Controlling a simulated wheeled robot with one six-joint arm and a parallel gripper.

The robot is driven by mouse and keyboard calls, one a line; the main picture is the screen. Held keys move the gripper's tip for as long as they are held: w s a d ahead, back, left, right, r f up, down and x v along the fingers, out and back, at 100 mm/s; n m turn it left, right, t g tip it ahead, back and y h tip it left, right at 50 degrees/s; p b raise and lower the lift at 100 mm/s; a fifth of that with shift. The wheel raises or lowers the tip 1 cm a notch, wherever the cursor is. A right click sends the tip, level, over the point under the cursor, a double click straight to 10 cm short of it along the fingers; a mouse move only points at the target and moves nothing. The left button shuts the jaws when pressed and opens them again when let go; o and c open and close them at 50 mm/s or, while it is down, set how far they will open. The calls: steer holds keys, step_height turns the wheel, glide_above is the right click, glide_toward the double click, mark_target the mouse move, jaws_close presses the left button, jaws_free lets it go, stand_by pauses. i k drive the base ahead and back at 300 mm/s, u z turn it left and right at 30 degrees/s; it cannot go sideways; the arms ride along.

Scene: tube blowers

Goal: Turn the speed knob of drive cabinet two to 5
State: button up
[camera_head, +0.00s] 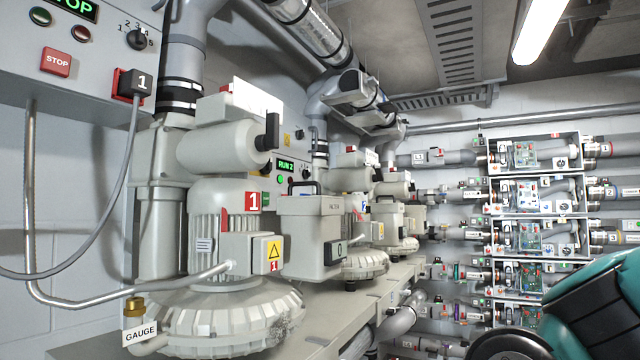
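Drive cabinet two (290,140) is a grey wall panel in the middle distance, partly hidden behind the first blower. Its green display (286,164) reads "RUN 2". A small dark speed knob (306,174) sits just right of the display; its pointer and scale are too small to read. A green lamp shows below the display. My gripper is not in view. A teal and black part at the lower right appears to be my arm, well apart from the cabinet.
A nearer cabinet (60,80) at upper left shows "STOP" with its own numbered knob (137,40). Blower 1 (225,220) and a grey box (312,235) stand on the bench before cabinet two. Pipes and a tube rack (490,215) fill the right.

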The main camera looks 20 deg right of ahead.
mark_target(306, 173)
steer(key=z, duration=0.65)
steer(key=i, duration=0.85)
steer(key=z, duration=0.8)
steer(key=i, duration=0.9)
steer(key=u, duration=0.5)
steer(key=i, duration=1)
steer(key=u, duration=0.7)
